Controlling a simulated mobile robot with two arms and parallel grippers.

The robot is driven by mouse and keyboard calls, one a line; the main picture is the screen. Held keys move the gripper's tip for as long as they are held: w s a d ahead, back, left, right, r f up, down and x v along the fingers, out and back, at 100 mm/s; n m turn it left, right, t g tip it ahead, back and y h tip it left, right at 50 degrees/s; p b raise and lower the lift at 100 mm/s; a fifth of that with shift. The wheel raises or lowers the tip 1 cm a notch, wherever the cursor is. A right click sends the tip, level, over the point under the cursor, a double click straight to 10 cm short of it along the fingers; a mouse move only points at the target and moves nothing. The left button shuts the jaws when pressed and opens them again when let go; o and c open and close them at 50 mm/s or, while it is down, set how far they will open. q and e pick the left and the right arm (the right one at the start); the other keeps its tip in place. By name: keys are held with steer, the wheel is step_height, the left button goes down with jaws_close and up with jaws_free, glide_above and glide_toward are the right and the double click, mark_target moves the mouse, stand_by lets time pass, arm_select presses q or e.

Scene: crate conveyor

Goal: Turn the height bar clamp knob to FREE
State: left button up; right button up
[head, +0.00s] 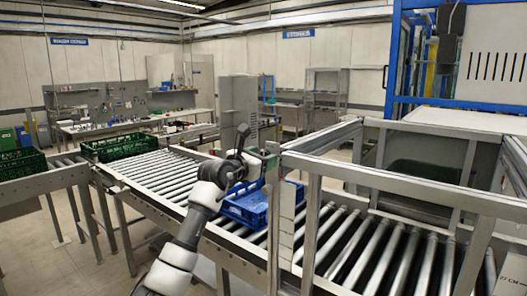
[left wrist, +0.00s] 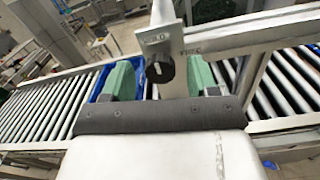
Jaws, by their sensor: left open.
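The dark round clamp knob (left wrist: 160,68) sits on a pale metal plate (left wrist: 161,35) on the post in the left wrist view. Small lettering stands above it and to its right, too blurred to read surely. I cannot tell which mark the knob points at. My left gripper (left wrist: 161,82) is open, its green fingers one on each side of the knob, with a visible gap on the left. In the head view my left gripper (head: 268,160) is at the upright post beside the conveyor, and the knob is hidden there. My right gripper is not in view.
A blue crate (head: 246,205) lies on the roller conveyor (head: 165,176) behind my left arm. Dark green crates (head: 115,147) stand farther left. The metal frame (head: 312,215) and its rails close off the right side. A workbench (head: 110,128) stands far back.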

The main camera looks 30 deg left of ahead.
arm_select(q)
steer(key=shift+w, duration=0.45)
steer(key=c, duration=0.9)
